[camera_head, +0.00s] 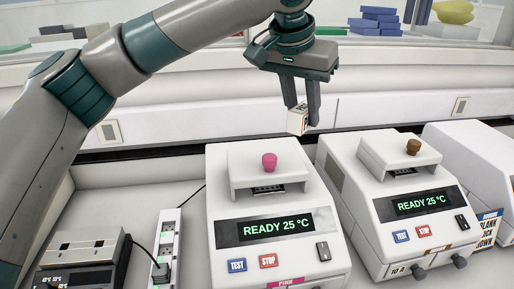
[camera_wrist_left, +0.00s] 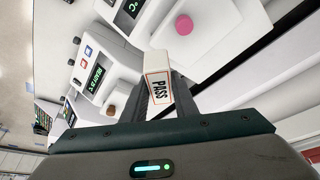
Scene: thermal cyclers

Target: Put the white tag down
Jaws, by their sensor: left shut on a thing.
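My left gripper (camera_head: 307,108) is shut on a small white tag (camera_head: 298,119). It holds the tag in the air above and behind the two nearest thermal cyclers. In the left wrist view the tag (camera_wrist_left: 157,82) stands between the fingers, with an orange border and the word PASS on it. The pink-knobbed cycler (camera_head: 228,205) is below and to the left of the tag and reads READY 25 °C. The brown-knobbed cycler (camera_head: 356,196) is below and to the right and also reads READY 25 °C. My right gripper is in neither view.
A black heater block (camera_head: 85,258) and a white power strip (camera_head: 166,245) stand on the bench at left. Bare bench (camera_head: 180,180) shows left of the pink-knobbed cycler.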

